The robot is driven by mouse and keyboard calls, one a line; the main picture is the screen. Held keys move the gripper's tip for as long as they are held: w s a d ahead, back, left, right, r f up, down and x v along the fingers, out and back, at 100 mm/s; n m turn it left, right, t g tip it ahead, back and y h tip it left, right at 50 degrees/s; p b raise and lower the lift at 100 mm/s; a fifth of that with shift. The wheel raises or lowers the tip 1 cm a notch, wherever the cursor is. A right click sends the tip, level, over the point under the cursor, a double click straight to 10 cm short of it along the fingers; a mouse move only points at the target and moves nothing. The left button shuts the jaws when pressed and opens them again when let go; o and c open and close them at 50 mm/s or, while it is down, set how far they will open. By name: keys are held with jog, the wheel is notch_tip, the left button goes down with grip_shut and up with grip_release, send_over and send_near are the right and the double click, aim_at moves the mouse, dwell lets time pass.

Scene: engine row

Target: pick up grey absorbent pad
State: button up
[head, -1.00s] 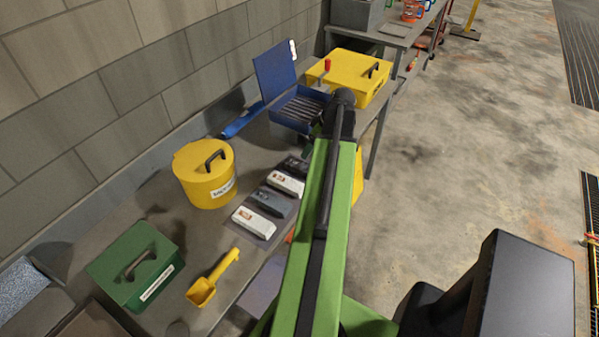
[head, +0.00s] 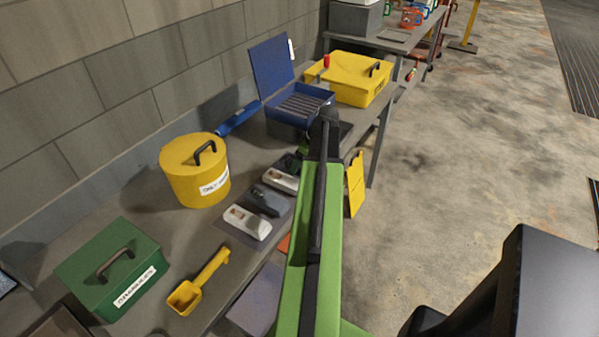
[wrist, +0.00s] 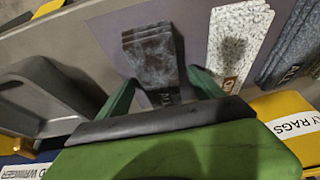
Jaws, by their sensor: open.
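A dark grey pad, folded like a small stack (wrist: 152,55), lies on a purple-grey mat in the wrist view. My gripper (wrist: 163,92) is open, with its green fingers on either side of this pad's near end; I cannot tell how high they are. A white speckled pad (wrist: 238,45) lies to its right, then a blue-grey pad (wrist: 296,50). In the head view the blue-grey pad (head: 264,201) lies between two white pads (head: 247,222) (head: 281,180). My arm and gripper mostly hide the far dark pad there.
On the bench stand a yellow can (head: 195,172), a green box (head: 110,268), a yellow scoop (head: 199,283), an open blue toolbox (head: 292,90) and a yellow case (head: 358,78). A wall runs behind. The floor (head: 470,150) to the right is open.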

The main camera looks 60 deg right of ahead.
jog(key=shift+r, duration=0.1)
jog(key=shift+c, duration=0.3)
jog(key=c, duration=1.4)
jog(key=shift+r, duration=0.1)
notch_tip(320, 180, up, 4)
jog(key=p, duration=0.4)
jog(key=shift+r+p, duration=0.2)
jog(key=shift+p, duration=0.2)
jog(key=s+d+r+p, duration=0.2)
jog(key=s, duration=0.1)
jog(key=s+d+r+p, duration=0.2)
jog(key=s, duration=0.1)
jog(key=s+d+r+p, duration=0.2)
jog(key=s+d, duration=0.1)
jog(key=shift+s+r, duration=0.2)
